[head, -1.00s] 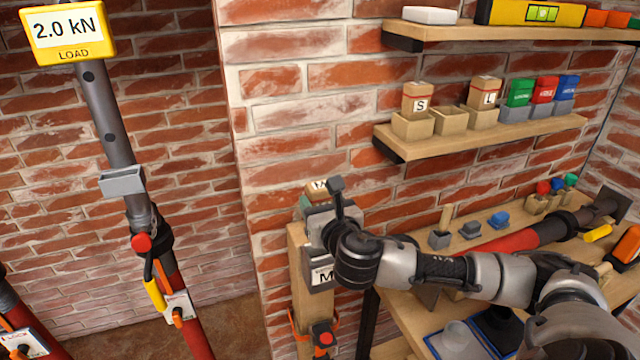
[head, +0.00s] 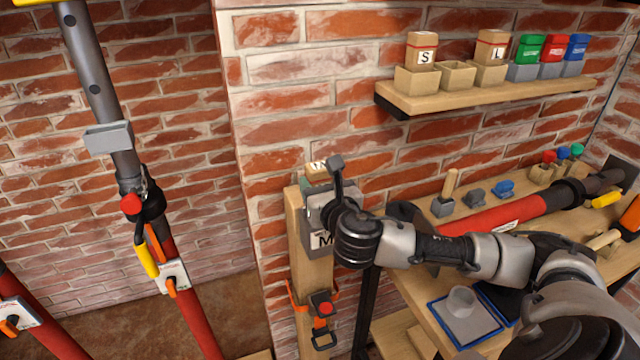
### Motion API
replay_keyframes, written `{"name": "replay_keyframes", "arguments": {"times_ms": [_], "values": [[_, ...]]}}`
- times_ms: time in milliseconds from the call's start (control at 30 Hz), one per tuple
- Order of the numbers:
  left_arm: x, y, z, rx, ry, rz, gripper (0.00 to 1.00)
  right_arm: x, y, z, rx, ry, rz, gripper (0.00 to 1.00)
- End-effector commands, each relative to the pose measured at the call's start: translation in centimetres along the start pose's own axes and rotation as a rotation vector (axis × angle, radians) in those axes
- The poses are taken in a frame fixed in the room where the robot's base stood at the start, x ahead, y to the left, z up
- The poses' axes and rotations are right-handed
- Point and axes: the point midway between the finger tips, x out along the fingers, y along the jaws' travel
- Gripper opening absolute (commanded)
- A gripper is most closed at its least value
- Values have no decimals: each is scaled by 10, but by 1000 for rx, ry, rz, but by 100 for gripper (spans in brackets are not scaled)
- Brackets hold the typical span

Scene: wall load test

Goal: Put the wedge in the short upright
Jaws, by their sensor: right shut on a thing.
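The short upright (head: 291,225) is a wooden post against the brick wall's corner. A grey pocket marked M (head: 319,252) is on it. My right gripper (head: 325,200) is at the post's top, just above the pocket, and is shut on a tan wedge (head: 315,169) whose labelled top shows behind the gripper. Most of the wedge is hidden, so I cannot tell how far it sits in the pocket. My left gripper is out of view.
A shelf (head: 490,92) carries tan wedges marked S (head: 422,50) and L (head: 492,47) in holders, with an empty holder (head: 457,75) between. A bench (head: 425,300) with a red prop (head: 500,215) lies right. A tall prop (head: 105,110) stands left.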

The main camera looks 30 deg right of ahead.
Motion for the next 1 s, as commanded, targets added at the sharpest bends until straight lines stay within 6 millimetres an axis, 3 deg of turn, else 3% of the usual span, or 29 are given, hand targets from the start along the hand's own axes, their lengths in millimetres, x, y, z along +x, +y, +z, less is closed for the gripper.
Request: {"name": "replay_keyframes", "arguments": {"times_ms": [1000], "values": [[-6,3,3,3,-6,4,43,-1,0,1,0,-1,0,28]]}}
